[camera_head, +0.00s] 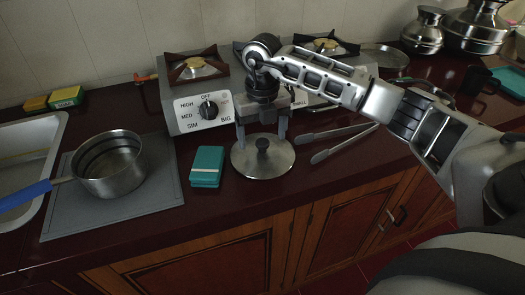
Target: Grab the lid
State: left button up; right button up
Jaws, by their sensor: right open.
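The lid (250,161) is a round, flat, silvery disc with a dark knob (263,144) at its middle. It lies on the dark red counter in front of the stove. My right gripper (263,137) points down above the lid. Its two fingers are open, one on each side, with the knob between or just below them. I cannot tell the exact height of the fingertips over the lid. My left gripper is not in view.
A steel saucepan (110,170) with a blue handle stands on a grey mat at the left. A teal box (207,166) lies just left of the lid, and metal tongs (332,150) lie to its right. The two-burner stove (188,119) stands behind. Steel pots (424,32) fill the back right.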

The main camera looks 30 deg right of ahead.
aim_at(263, 142)
jog(key=shift+f, duration=1.5)
jog(key=shift+s, duration=0.1)
jog(key=c, duration=1.6)
